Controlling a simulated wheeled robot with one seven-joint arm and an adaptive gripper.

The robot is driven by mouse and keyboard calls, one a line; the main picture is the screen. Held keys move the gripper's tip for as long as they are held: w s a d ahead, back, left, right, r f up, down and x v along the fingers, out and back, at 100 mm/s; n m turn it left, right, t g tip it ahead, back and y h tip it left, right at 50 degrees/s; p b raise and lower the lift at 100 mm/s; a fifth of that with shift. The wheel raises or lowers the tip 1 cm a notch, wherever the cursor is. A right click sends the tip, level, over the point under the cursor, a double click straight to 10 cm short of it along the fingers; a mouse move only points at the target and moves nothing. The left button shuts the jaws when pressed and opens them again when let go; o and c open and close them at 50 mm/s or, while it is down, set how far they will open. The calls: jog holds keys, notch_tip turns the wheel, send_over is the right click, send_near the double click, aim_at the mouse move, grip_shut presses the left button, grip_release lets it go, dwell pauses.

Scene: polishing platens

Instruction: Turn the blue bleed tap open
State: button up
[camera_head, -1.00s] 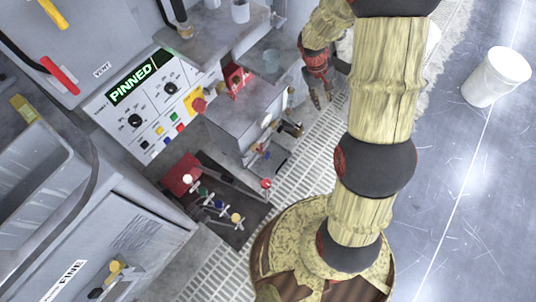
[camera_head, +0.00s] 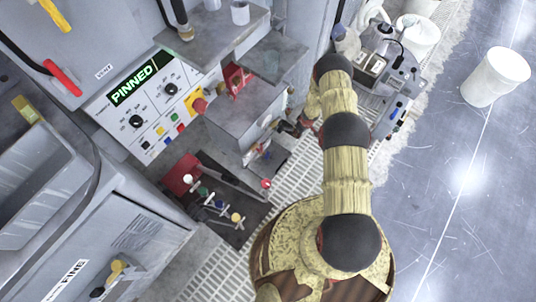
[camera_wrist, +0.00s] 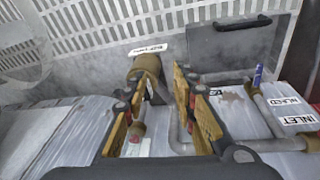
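A small tap with a blue handle (camera_wrist: 258,76) stands at the right in the wrist view, beside a white INLET label. Its pipe runs along the grey metal housing (camera_wrist: 240,115). My gripper (camera_wrist: 158,82) is open, its two yellow-and-black fingers apart on the left of the blue handle. A brass cylindrical fitting (camera_wrist: 147,66) shows between and beyond the fingers, with a small, hard-to-read label above it. In the head view my gripper (camera_head: 299,128) is at the right side of the grey box (camera_head: 240,118). A small blue part (camera_head: 267,154) shows below that box.
Perforated grating (camera_wrist: 110,25) lies beyond the housing. A tray (camera_head: 240,187) with several coloured knobs sits lower left of the gripper in the head view. A control panel (camera_head: 150,110) reads PINNED. A side bench (camera_head: 398,105) stands right of my arm.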

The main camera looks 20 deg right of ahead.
jog(key=s+a+f+n+y, duration=0.1)
jog(key=a+f+y, duration=0.3)
jog(key=a+f, duration=0.4)
jog(key=g+y, duration=0.2)
jog(key=y, duration=0.1)
send_near(268, 154)
notch_tip(268, 154, down, 3)
jog(key=shift+w+a, duration=0.2)
jog(key=shift+a, duration=0.35)
jog(key=b+x, duration=0.2)
jog(key=x, duration=0.5)
jog(key=shift+a+f, duration=0.1)
jog(key=shift+a, duration=0.15)
jog(key=shift+c, duration=0.6)
grip_shut()
